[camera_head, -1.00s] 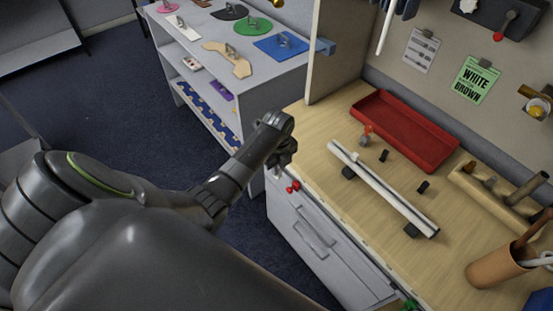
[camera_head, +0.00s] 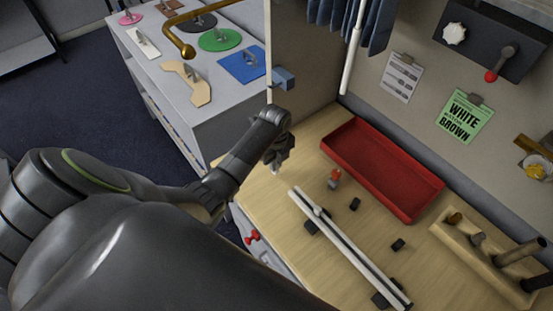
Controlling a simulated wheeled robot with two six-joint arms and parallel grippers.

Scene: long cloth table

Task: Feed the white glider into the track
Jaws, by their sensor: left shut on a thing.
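The track (camera_head: 352,250) is a long pale rail with a dark slot, lying diagonally on the wooden bench on black supports. A small white piece (camera_head: 318,211) sits on it near its far left end. My left gripper (camera_head: 277,162) is just beyond that end, above the bench. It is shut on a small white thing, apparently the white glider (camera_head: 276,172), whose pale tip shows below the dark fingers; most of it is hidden. I see a gap between it and the track end. My right gripper is not in view.
A red tray (camera_head: 382,168) lies behind the track. A small red-topped piece (camera_head: 334,179) and black blocks (camera_head: 355,204) (camera_head: 398,244) lie between them. A wooden holder (camera_head: 470,250) with upright handles stands at the right. Bare bench lies left of the track.

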